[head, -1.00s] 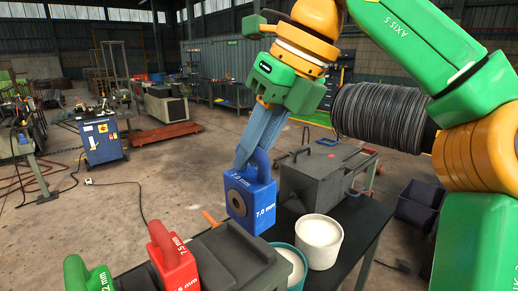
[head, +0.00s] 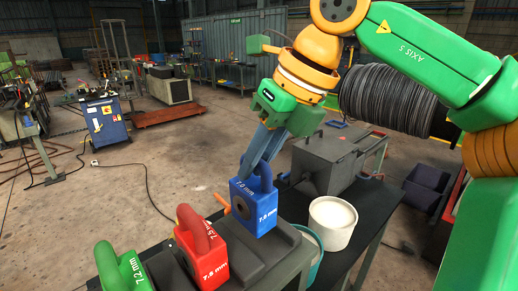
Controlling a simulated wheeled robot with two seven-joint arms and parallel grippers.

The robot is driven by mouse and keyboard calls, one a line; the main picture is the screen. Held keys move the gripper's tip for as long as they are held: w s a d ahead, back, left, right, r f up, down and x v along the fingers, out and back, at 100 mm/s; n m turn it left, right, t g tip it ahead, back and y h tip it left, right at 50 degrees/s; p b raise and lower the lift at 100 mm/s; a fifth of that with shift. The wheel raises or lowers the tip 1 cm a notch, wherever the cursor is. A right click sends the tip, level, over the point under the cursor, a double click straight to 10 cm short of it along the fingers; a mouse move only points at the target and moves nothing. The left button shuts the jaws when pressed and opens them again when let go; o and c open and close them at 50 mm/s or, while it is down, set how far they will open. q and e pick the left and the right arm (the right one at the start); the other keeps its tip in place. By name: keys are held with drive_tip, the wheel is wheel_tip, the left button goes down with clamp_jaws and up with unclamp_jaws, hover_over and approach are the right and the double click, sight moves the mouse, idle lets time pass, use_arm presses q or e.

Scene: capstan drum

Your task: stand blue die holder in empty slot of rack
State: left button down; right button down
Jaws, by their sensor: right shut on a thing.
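The blue die holder (head: 254,207) is a block with a round hole in its face and a loop handle on top. My right gripper (head: 258,168) is shut on its handle from above. The holder is upright at the far end of the dark rack (head: 288,254), its lower edge at the rack's top; I cannot tell whether it is fully seated or just above the slot. A red die holder (head: 206,252) and a green die holder (head: 122,270) stand in the rack to the left. My left gripper is not in view.
A white tub (head: 331,222) and a teal-rimmed tub (head: 313,247) stand close right of the rack on the dark table (head: 372,228). A grey lidded box (head: 328,160) is behind them. An orange handle (head: 222,200) pokes out behind the rack.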

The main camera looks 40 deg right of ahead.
drive_tip(key=shift+s+d, duration=0.1)
drive_tip(key=shift+s, duration=0.15)
drive_tip(key=shift+w, duration=0.1)
idle(0.3)
drive_tip(key=shift+s+a+f, duration=0.2)
drive_tip(key=shift+a+f, duration=0.05)
drive_tip(key=shift+a, duration=0.1)
drive_tip(key=shift+f+b, duration=1.15)
drive_tip(key=shift+f, duration=0.1)
idle(0.4)
drive_tip(key=c, duration=0.7)
unclamp_jaws()
drive_tip(key=shift+s, duration=0.15)
drive_tip(key=o, duration=0.5)
